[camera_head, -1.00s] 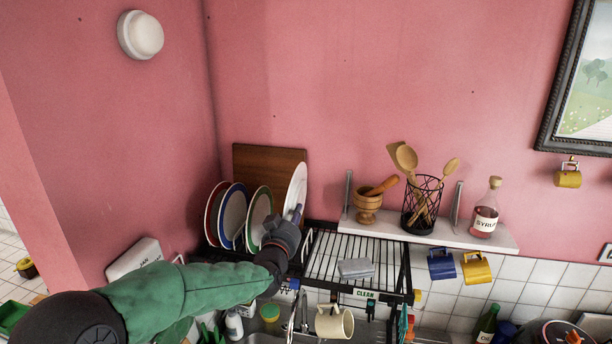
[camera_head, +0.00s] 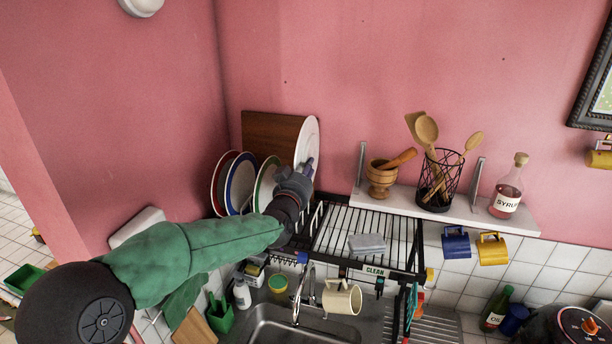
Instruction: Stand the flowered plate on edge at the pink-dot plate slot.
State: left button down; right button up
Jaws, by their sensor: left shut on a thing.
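The flowered plate (camera_head: 307,137) is a white plate standing nearly on edge, seen very obliquely; I cannot make out flowers on it. My left gripper (camera_head: 306,172) is shut on its lower right part, at the right end of the row of plates. I cannot tell whether its lower edge touches the rack; my gripper and forearm hide that area. The black dish rack (camera_head: 416,232) holds a red-rimmed plate (camera_head: 218,188), a blue-rimmed plate (camera_head: 240,178) and a green-rimmed plate (camera_head: 264,180) on edge. No pink dot is discernible. My right gripper is not in view.
A brown board (camera_head: 268,133) stands behind the plates against the pink wall. A grey block (camera_head: 366,244) lies on the rack's otherwise bare wires. A cream mug (camera_head: 342,297) hangs below. A shelf (camera_head: 400,201) at right carries a mortar, utensil holder and syrup bottle.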

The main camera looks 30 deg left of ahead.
pick_arm(q)
jog(key=shift+r+b, duration=0.1)
jog(key=shift+b, duration=0.3)
jog(key=shift+f+b, duration=1.05)
jog(key=shift+f, duration=0.85)
notch_tip(320, 180, down, 7)
jog(key=b, duration=0.7)
jog(key=shift+r, duration=0.15)
jog(key=shift+f+b, duration=0.3)
jog(key=shift+b, duration=0.15)
